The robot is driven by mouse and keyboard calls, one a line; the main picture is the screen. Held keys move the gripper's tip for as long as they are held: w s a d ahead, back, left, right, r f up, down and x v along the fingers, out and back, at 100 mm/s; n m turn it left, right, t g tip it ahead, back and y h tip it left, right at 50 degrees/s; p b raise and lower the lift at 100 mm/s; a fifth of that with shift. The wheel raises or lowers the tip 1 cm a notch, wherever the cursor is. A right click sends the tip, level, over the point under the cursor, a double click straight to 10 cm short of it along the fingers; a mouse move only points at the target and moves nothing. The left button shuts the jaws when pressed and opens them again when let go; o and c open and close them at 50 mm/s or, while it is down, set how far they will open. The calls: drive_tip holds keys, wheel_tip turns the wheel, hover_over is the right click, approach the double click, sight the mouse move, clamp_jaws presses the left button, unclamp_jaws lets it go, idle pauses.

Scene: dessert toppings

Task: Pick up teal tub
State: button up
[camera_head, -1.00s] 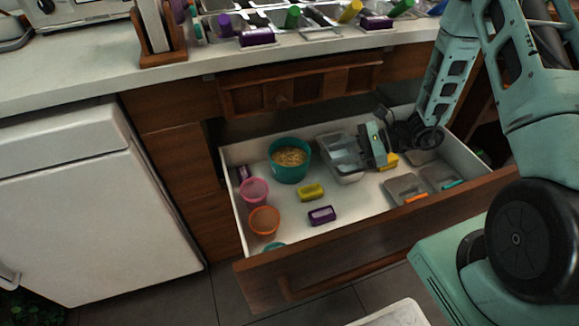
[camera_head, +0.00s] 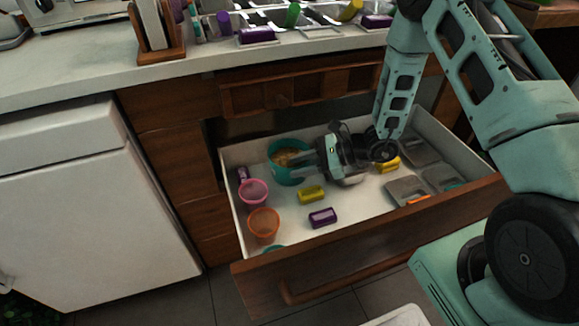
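The teal tub (camera_head: 274,172) stands upright in the back left part of the open drawer, with a yellowish grainy filling inside. My gripper (camera_head: 298,165) is at the tub's right side. Its two fingers point left, appear spread apart, and overlap the tub's right rim in the head view. I cannot tell whether they touch it or whether one is inside the rim. The tub's right side is partly hidden by the fingers.
A pink cup (camera_head: 253,192) and an orange cup (camera_head: 264,224) stand along the drawer's left wall. A yellow block (camera_head: 312,194) and a purple block (camera_head: 322,217) lie in front of the tub. Grey bins (camera_head: 406,189) are at the right. The drawer front (camera_head: 390,244) borders the near side.

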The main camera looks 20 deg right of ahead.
clamp_jaws()
drive_tip(key=shift+d+f, duration=0.1)
idle(1.2)
